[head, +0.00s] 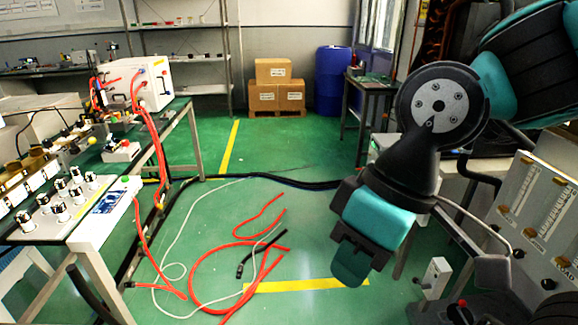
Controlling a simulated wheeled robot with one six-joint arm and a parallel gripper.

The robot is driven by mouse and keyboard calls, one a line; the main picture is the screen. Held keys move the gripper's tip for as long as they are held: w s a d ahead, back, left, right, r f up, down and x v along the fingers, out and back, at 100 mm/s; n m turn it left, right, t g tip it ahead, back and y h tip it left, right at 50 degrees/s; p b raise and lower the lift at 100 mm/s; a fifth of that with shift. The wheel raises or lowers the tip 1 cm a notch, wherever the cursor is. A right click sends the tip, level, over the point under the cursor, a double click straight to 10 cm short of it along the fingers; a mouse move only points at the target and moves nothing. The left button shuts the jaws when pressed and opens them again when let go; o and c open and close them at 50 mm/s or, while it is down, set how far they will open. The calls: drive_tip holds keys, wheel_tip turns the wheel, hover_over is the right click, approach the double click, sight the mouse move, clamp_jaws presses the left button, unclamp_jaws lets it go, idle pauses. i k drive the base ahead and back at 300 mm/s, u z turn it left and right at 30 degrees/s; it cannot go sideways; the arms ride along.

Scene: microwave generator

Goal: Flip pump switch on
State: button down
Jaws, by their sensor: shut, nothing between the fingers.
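My gripper (352,262), teal and black, hangs at the right of centre in the head view. It points down over the green floor, shut and empty, touching nothing that I can see. I cannot tell which control is the pump switch. A small light-grey box (437,272) with a dark knob or hole stands low at the right, just right of my gripper. A grey panel (525,215) with dark knobs stands at the right edge. A white box (121,151) with a small red part sits on the left bench.
The left bench (88,243) carries several black-and-white knobs and a white cabinet (153,83) with red hoses. Red hoses (205,280) and cables lie on the floor. Cardboard boxes (273,71) and a blue barrel (333,80) stand behind.

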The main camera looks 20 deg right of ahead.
sight(414, 280)
drive_tip(key=z, duration=0.75)
drive_tip(key=k, duration=0.6)
drive_tip(key=u, duration=0.85)
drive_tip(key=i, duration=1.15)
drive_tip(key=z, duration=0.7)
